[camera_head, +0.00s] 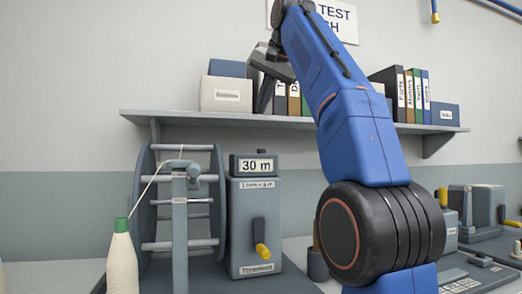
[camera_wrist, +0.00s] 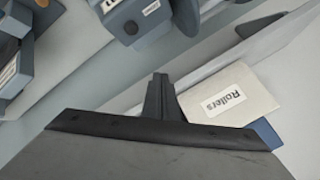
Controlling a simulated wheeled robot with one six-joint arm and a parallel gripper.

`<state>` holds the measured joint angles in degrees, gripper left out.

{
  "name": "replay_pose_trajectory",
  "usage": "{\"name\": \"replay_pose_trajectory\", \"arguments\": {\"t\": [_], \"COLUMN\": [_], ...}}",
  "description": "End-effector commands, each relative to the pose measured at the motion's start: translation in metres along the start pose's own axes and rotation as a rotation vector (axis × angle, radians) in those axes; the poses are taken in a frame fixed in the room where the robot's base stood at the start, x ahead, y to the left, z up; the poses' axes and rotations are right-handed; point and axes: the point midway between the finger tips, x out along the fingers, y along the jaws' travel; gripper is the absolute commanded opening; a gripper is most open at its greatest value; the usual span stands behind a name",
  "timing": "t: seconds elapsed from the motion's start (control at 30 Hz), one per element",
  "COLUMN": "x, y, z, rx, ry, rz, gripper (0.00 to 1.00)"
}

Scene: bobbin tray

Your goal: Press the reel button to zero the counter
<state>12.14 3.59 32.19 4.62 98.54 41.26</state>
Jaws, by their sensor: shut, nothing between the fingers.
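The reel (camera_head: 181,244), a grey-blue drum frame with crossbars, stands on the bench at left. Beside it is the counter box (camera_head: 253,205), with a display (camera_head: 257,165) reading "30 m" on top. A dark lever with a yellow knob (camera_head: 262,249) is on its front, above a label too small to read. I cannot make out a separate button. My gripper (camera_head: 263,108) is high in front of the shelf, above the counter box and apart from it, partly behind my arm. In the wrist view its fingers (camera_wrist: 160,80) are shut and empty.
A wall shelf (camera_head: 290,122) holds boxes and binders close to my gripper. A box labelled "Rollers" (camera_wrist: 232,94) shows in the wrist view. A green-tipped cone of thread (camera_head: 121,262) stands left, its thread running to the reel. Other equipment (camera_head: 480,205) stands at right.

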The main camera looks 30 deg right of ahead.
Motion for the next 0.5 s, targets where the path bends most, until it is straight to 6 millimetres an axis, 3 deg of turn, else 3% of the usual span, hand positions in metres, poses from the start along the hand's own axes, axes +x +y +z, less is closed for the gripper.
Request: {"name": "replay_pose_trajectory", "arguments": {"t": [0.5], "x": [0.025], "y": [0.020], "z": [0.020], "rx": [0.000], "ry": [-0.002], "rz": [0.002], "gripper": [0.00]}}
